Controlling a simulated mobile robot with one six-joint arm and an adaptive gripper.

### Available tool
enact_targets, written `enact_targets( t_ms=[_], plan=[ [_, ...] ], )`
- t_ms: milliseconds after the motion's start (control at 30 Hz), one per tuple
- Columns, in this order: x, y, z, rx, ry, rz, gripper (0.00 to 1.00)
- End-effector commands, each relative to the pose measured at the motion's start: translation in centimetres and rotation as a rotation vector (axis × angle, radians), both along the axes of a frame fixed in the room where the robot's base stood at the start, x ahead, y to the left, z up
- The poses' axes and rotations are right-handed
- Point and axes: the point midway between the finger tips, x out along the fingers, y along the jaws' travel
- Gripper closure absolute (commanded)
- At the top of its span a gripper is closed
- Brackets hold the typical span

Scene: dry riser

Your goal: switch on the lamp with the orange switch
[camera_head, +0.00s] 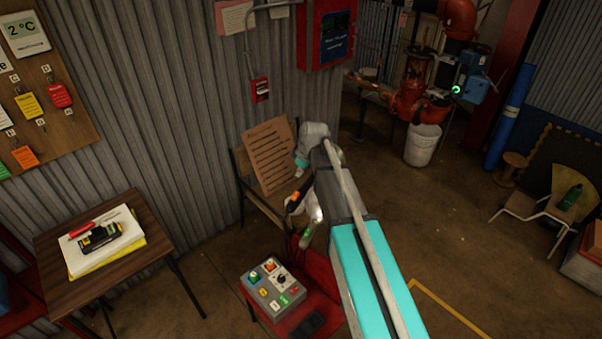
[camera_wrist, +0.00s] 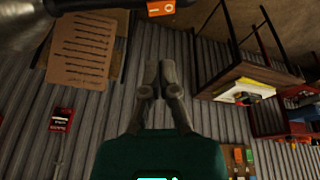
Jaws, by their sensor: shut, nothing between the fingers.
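In the wrist view, the orange switch (camera_wrist: 160,8), marked with a bar and a ring, sits on the dark round body of the lamp (camera_wrist: 122,15) at the top edge. A pale, hazy brightness lies at the top left, but I cannot tell whether the lamp is lit. My gripper (camera_wrist: 158,66) is shut and empty, its fingertips apart from the switch in the picture. In the head view, the orange switch (camera_head: 294,200) shows small, just below my teal wrist. Arm parts crowd the lamp there, and the fingers are hard to make out.
A chair with a cardboard sign (camera_head: 270,155) stands behind by the corrugated wall. A grey button box (camera_head: 273,289) lies below on a red surface. A wooden table (camera_head: 150,232) with papers and a tool stands left.

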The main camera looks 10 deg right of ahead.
Motion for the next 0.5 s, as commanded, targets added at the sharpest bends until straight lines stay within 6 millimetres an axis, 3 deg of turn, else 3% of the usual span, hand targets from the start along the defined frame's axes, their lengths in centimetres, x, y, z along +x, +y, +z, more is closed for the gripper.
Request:
enact_targets(
  t_ms=[500],
  plan=[
    [1.0,0.9,-4.5,0.0,0.0,0.0,1.0]
  ],
)
